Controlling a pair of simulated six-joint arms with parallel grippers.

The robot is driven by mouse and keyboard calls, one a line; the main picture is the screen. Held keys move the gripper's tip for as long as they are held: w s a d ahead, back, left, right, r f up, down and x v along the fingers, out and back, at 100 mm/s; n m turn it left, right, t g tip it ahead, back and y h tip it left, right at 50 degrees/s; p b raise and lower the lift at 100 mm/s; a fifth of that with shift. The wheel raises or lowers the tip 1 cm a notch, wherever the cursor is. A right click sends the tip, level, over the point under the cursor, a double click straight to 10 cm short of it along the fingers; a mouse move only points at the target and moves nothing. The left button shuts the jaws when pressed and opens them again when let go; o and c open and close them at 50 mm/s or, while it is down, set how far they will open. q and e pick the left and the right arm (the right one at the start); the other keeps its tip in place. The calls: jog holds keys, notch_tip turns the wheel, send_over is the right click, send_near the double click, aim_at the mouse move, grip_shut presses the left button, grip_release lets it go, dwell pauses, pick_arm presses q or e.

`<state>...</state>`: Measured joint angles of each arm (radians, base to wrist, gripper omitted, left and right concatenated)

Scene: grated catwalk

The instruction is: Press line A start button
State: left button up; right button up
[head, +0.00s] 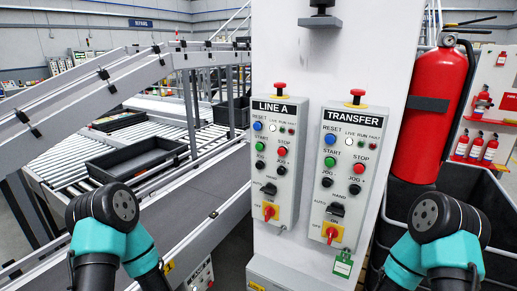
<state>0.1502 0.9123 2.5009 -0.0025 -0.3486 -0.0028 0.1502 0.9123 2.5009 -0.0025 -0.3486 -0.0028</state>
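The LINE A control box (273,107) is fixed to the left side of the white column face. Its green START button (260,146) sits at the left of the box, below the blue RESET button (257,126) and beside the red STOP button (282,151). Nothing covers the START button. Joints of my two arms show at the lower left and lower right, both apart from the box. Neither gripper is in the picture.
The similar TRANSFER box (346,115) is close on the right, with its own green button (330,162). Red emergency knobs top both boxes. A fire extinguisher (430,110) stands right. A roller conveyor with a black tray (137,157) lies left. The space before the panels is clear.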

pick_arm(q)
grip_shut()
dwell(1.4)
